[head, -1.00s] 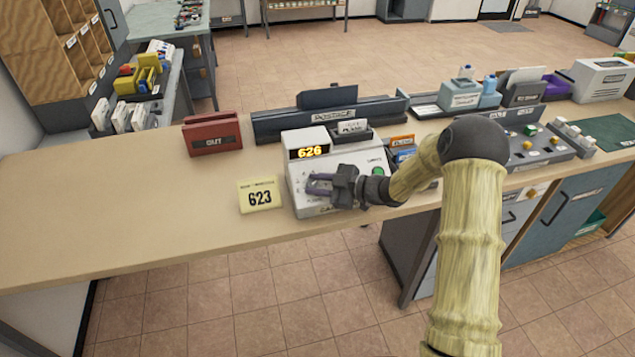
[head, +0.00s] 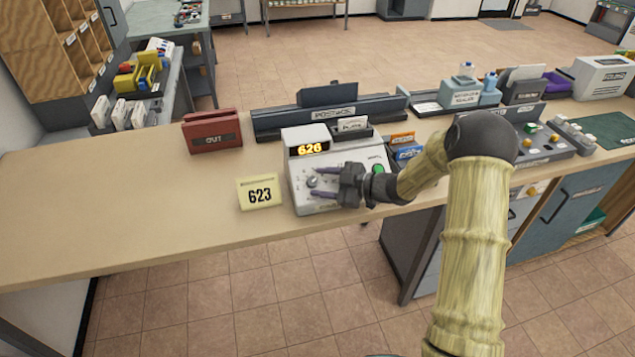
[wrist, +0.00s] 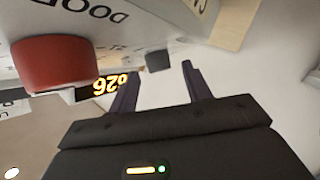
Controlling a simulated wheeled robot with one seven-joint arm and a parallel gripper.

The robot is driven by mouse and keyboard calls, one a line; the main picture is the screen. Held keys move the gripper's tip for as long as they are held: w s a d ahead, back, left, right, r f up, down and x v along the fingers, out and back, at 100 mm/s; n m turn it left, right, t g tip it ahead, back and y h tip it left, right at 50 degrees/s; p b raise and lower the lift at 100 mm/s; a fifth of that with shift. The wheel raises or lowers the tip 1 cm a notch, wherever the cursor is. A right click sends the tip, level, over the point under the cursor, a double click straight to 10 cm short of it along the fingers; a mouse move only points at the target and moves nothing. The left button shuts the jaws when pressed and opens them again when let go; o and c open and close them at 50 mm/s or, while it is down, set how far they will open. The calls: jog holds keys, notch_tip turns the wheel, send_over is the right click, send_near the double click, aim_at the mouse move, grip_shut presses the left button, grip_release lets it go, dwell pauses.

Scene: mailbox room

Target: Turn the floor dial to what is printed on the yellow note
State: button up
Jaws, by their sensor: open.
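The yellow note (head: 260,193) stands on the counter and reads 623. To its right is a white console (head: 302,201) whose lit display (head: 310,149) reads 626. A small grey dial knob (head: 312,182) sits on its sloped face. My gripper (head: 316,183) is open, with its two purple fingers spread at the dial. In the wrist view the dark knob (wrist: 157,61) shows just beyond and between the open fingertips (wrist: 161,69), apart from them. The display (wrist: 110,83) appears upside down there. The dial's small markings are too small to read.
A green button (head: 378,169) is on the console's right, beside my wrist. A large red button-like part (wrist: 60,62) shows in the wrist view. A red OUT holder (head: 212,132) and the POSTAGE rack (head: 325,115) stand behind. The counter's left side (head: 110,210) is clear.

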jog(key=b+v, duration=0.1)
jog(key=v, duration=1.4)
jog(key=shift+d, duration=0.3)
jog(key=shift+r, duration=0.15)
notch_tip(320, 180, up, 7)
jog(key=d+m+t+h+p, duration=0.3)
jog(key=m+t+h+p, duration=0.1)
jog(key=m+h, duration=0.75)
jog(key=s+a+m+g+h+p, duration=0.2)
jog(key=s+m+g, duration=0.4)
jog(key=s, duration=1.6)
jog(key=shift+a+m+g+h+p, duration=0.2)
jog(key=shift+m+g+h+p, duration=0.2)
jog(key=shift+m+p, duration=0.45)
